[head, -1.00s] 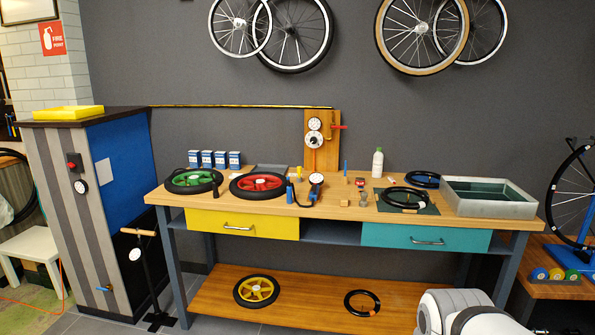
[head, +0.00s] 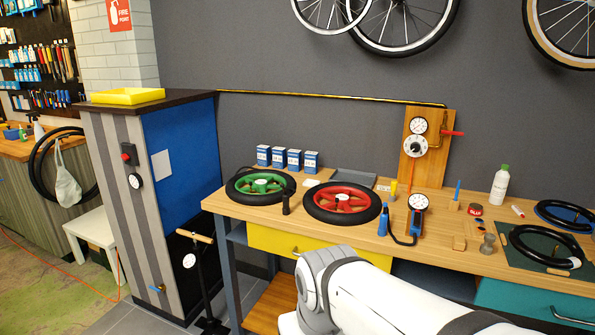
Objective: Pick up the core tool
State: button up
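I cannot tell for sure which small item is the core tool. Candidates on the wooden workbench (head: 330,228) are a small yellow upright piece (head: 393,190), a blue stick standing in a wooden block (head: 456,196) and a small black upright item (head: 286,204) in front of the green-hubbed wheel (head: 260,184). My white arm rises at the bottom middle, in front of the bench. My gripper is out of view.
A red-hubbed wheel (head: 342,202), a gauge with a blue body (head: 417,216), a white bottle (head: 500,185) and a dark mat (head: 545,248) crowd the bench. A floor pump (head: 196,262) stands left of the bench, by the striped cabinet (head: 115,180).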

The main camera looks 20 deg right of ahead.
aim_at(393, 186)
jog(key=z, duration=0.3)
jog(key=i, duration=1.85)
jog(key=z, duration=1)
jog(key=k, duration=0.7)
jog(key=z, duration=0.1)
jog(key=i, duration=0.75)
